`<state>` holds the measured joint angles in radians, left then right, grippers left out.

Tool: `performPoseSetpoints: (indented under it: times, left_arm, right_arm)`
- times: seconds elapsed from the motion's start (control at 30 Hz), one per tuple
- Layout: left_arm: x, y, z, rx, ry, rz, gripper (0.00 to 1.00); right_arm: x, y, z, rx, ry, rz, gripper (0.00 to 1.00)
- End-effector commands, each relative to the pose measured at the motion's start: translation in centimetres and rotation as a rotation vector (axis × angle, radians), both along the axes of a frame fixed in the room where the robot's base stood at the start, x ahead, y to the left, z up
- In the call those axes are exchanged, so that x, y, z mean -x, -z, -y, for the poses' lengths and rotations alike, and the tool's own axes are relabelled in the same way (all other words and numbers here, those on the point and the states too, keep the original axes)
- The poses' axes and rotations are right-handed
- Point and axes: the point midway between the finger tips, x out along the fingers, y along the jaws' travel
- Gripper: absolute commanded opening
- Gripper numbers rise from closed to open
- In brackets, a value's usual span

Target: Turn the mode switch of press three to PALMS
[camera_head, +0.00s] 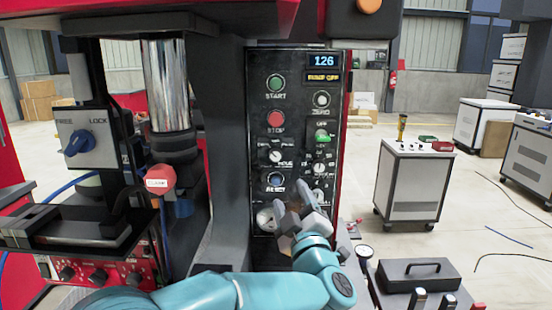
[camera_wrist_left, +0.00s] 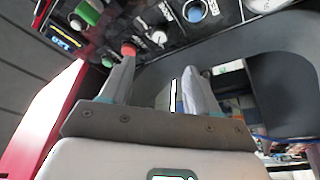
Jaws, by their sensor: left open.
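A small selector knob (camera_head: 275,157) with tiny labels sits below the red STOP button (camera_head: 275,119). More small knobs (camera_head: 319,168) sit to its right. My left gripper (camera_head: 293,205) is in front of the panel's lower part, partly hiding a round gauge. In the left wrist view the left gripper (camera_wrist_left: 157,76) is open and empty, with the panel beyond its fingers.
A blue FREE/LOCK switch (camera_head: 79,143) and a red knob (camera_head: 160,177) are at left. A grey cabinet (camera_head: 412,185) stands at right. A black case (camera_head: 418,274) lies at lower right. Open floor (camera_head: 470,210) lies beyond the cabinet.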

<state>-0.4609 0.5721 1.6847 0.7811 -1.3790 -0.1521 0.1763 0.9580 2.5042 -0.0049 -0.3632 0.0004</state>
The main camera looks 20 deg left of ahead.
Motion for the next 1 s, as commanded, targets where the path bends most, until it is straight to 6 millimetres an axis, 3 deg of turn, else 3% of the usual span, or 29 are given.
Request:
performPoseSetpoints:
  times: [0.53,0.73,1.0]
  left_arm:
    - [-10.0,-3.6,-6.0,0.000,-0.002,-0.001,0.61]
    - [-11.5,-3.8,-6.9,0.000,-0.001,-0.001,0.61]
    - [-11.8,-3.8,-7.0,-0.001,0.000,0.000,0.61]
  right_arm:
    - [0.0,-4.7,0.0,0.000,0.000,0.000,0.43]
    - [0.0,-5.2,0.0,0.000,0.000,0.000,0.43]
    - [0.0,-5.2,0.0,0.000,0.000,0.000,0.43]
